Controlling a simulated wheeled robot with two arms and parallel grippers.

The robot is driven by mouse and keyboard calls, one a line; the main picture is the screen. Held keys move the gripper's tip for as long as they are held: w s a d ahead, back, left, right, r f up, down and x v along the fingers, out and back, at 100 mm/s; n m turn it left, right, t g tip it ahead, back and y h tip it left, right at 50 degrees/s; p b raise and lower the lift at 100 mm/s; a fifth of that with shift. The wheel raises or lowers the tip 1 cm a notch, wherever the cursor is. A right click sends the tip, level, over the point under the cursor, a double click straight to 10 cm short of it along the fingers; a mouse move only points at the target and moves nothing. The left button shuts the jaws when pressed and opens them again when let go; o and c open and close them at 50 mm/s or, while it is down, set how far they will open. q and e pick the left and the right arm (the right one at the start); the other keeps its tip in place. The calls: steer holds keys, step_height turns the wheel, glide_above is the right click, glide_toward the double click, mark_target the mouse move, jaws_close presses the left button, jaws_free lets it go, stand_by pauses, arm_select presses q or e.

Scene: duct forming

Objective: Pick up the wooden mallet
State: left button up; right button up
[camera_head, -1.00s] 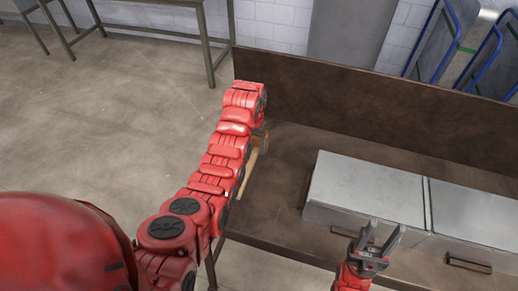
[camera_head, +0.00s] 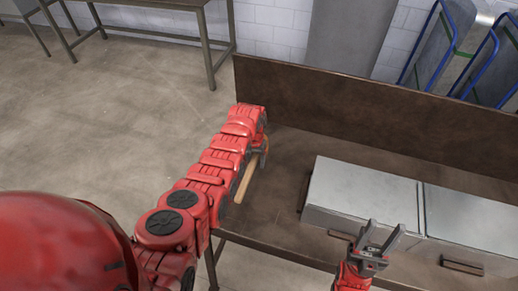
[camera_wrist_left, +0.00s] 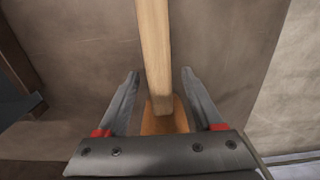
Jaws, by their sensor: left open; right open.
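The wooden mallet lies on the brown workbench near its left end, and its pale handle (camera_head: 245,181) shows beside my left forearm. In the left wrist view the handle (camera_wrist_left: 153,45) runs between the two fingers, and the darker wooden head (camera_wrist_left: 163,120) is close to the palm, partly hidden by the gripper body. My left gripper (camera_wrist_left: 160,72) is open, its fingers on either side of the mallet with visible gaps. In the head view it is mostly hidden by my arm. My right gripper (camera_head: 386,228) is open and empty in front of the metal boxes.
Two grey metal boxes with handles, a left one (camera_head: 364,193) and a right one (camera_head: 470,215), stand on the workbench (camera_head: 285,215). A tall brown back panel (camera_head: 350,100) runs along its rear. The bench surface between the mallet and the left box is clear.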

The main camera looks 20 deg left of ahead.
arm_select(q)
jaws_close()
stand_by(1.4)
